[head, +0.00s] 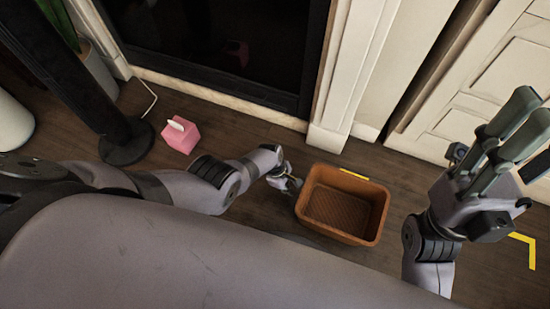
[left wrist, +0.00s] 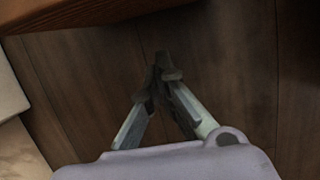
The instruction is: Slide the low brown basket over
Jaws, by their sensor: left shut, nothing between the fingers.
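The low brown basket (head: 345,229) stands upright on the wooden floor in the head view, and it looks empty. My left gripper (head: 295,187) is low at the basket's left side, close to its wall; I cannot tell if they touch. In the left wrist view my left gripper (left wrist: 160,68) is shut with nothing between its fingers, and the basket's edge (left wrist: 75,12) shows at the upper left. My right gripper (head: 512,125) is raised at the right of the head view, well away from the basket, with its fingers apart and empty.
Yellow tape marks lie on the floor, one behind the basket (head: 354,174) and a corner mark at the right (head: 528,245). A pink tissue box (head: 181,137) and a dark stand base (head: 127,143) are at the left. A white pillar (head: 345,80) and cabinet (head: 480,90) stand behind.

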